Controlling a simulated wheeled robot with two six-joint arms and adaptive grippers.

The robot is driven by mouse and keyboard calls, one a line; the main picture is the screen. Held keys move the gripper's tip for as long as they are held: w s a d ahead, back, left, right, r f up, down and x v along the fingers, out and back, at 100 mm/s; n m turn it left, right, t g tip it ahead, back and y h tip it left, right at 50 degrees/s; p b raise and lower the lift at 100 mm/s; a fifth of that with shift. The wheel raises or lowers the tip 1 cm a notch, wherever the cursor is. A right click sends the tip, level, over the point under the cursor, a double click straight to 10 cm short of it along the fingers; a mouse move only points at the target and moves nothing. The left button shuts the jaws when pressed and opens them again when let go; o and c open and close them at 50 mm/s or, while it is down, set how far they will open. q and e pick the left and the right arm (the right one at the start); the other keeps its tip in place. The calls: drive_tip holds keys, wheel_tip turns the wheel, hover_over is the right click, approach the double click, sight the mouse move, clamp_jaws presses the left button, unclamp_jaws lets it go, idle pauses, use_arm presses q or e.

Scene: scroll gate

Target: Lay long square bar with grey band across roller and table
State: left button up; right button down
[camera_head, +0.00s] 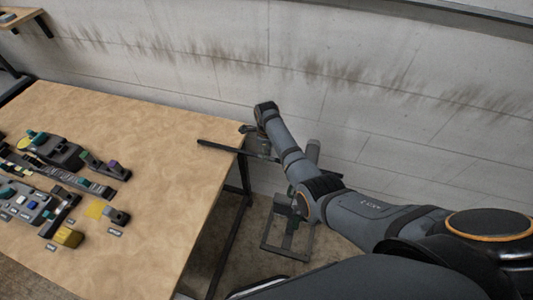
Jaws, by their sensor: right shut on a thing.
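A long dark bar (220,146) extends left from my right gripper, its left end over the right part of the wooden table (170,115). I cannot tell if it touches the tabletop, and no grey band can be made out. My right gripper (264,149) is shut on the bar just beyond the table's right edge; the fingers are small and dark. The bar's right end is partly hidden by my right arm. A dark floor stand (266,240) is right of the table, partly behind my arm; its roller is not clear. My left gripper is out of view.
Several dark devices with coloured parts (55,150) cover the table's left side. A pale stained wall (210,75) stands close behind the table and stand. A small shelf (15,18) is at upper left.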

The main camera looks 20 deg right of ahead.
drive_tip(key=shift+f, duration=0.2)
idle(0.6)
drive_tip(key=c, duration=1.3)
unclamp_jaws()
drive_tip(key=shift+s, duration=0.1)
wheel_tip(320, 180, up, 12)
